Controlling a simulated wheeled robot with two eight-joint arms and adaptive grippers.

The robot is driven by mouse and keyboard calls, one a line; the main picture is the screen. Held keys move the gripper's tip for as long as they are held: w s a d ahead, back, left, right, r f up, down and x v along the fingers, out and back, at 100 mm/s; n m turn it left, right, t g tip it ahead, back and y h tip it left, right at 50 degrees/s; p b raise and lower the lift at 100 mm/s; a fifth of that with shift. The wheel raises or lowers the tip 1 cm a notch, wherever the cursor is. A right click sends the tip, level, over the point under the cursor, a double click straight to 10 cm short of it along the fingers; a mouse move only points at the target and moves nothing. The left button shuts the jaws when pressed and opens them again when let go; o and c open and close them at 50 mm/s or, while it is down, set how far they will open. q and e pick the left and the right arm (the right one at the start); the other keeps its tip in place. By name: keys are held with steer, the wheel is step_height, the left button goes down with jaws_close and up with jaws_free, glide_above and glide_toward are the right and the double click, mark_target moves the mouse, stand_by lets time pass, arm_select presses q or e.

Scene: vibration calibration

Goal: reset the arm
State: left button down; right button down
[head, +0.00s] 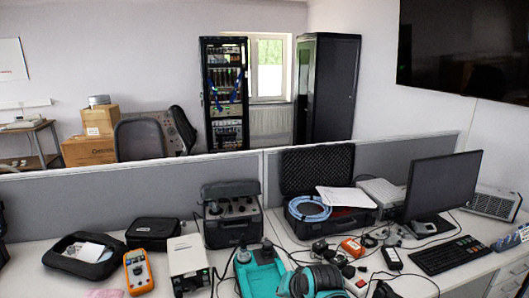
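Neither of my grippers shows in the head view, and I make out no part of my arms. A dark portable instrument case (232,228) with its lid up and knobs on its panel stands on the desk, left of centre. A white box-shaped device (188,262) stands left of it. An orange handheld meter (138,272) lies further left. A teal tray or holder (262,280) lies at the front centre, with a grey rounded piece on it. A teal and dark grey object (312,282), perhaps headphones, is at the bottom edge, partly cut off.
An open black case (318,170) holds a coiled blue cable (308,208). A monitor (443,187) and a keyboard (450,254) stand at the right. Loose cables and small parts crowd the front. A grey partition (120,205) runs behind the desk. An open black pouch (85,255) lies left.

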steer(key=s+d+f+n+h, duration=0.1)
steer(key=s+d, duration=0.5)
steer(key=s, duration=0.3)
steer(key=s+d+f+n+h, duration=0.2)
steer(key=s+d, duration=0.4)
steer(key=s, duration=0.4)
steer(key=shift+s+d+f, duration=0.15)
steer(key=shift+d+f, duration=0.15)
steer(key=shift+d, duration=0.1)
